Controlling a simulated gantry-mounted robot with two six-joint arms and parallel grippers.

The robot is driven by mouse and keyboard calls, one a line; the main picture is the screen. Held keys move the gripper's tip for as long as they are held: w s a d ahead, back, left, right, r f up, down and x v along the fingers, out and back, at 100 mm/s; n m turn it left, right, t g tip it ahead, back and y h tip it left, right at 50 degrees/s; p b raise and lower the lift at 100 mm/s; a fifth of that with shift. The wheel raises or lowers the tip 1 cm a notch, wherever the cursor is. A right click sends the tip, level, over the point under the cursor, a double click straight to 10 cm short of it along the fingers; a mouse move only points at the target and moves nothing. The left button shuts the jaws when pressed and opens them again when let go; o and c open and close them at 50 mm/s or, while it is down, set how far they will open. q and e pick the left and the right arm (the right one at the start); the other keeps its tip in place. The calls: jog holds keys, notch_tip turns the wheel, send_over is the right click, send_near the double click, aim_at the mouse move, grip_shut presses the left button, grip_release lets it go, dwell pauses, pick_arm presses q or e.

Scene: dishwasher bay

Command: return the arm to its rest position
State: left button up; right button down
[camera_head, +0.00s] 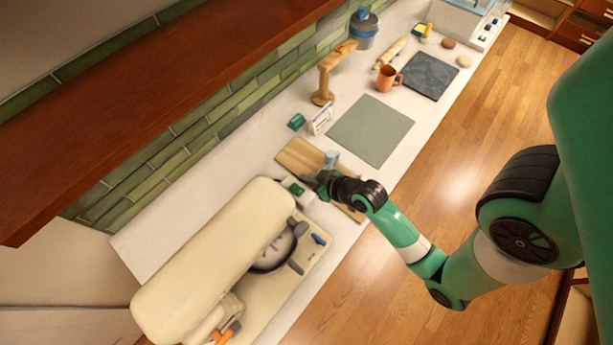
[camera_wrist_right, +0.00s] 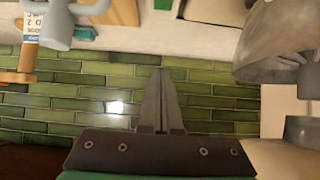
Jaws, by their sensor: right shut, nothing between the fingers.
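My right arm is green and white and reaches in from the right of the head view. Its dark gripper (camera_head: 312,180) is over the counter, beside the near edge of a wooden board (camera_head: 300,154). In the right wrist view the two fingers of this gripper (camera_wrist_right: 161,78) lie together, with nothing between them. Green wall tiles (camera_wrist_right: 70,92) show behind the fingers. My left gripper is in neither view.
A cream appliance (camera_head: 210,255) with a metal bowl (camera_head: 275,248) stands close to the gripper. A grey cup (camera_head: 332,158) is on the board's side. A grey-green mat (camera_head: 370,129), an orange mug (camera_head: 387,78) and a wooden stand (camera_head: 325,80) are farther along. The wooden floor is clear.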

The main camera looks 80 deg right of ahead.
dwell(0.4)
jog(key=w+r+n+t+p, duration=0.1)
jog(key=w+r+t, duration=0.1)
jog(key=w+r, duration=0.5)
jog(key=w+r+n+t+p, duration=0.15)
jog(key=w+r, duration=0.35)
jog(key=r, duration=0.5)
jog(key=w+a+r+t+p, duration=0.1)
jog(key=w+a+r+t, duration=0.2)
jog(key=r, duration=0.7)
jog(key=w+a+r+t+p, duration=0.1)
jog(key=w+a+r+t, duration=0.15)
jog(key=r, duration=0.85)
jog(key=s+a+r+n+t+y+p, duration=0.1)
jog(key=s+a+r+t+y, duration=0.1)
jog(key=r, duration=0.9)
jog(key=s+a+r+n+t+y+p, duration=0.1)
jog(key=a+r+t, duration=0.3)
jog(key=r, duration=0.7)
jog(key=s+a+r+n+t+y+p, duration=0.1)
jog(key=s+a+r+t+y, duration=0.2)
jog(key=a+r, duration=0.4)
notch_tip(320, 180, up, 4)
jog(key=shift+s+f, duration=0.1)
jog(key=shift+s, duration=0.35)
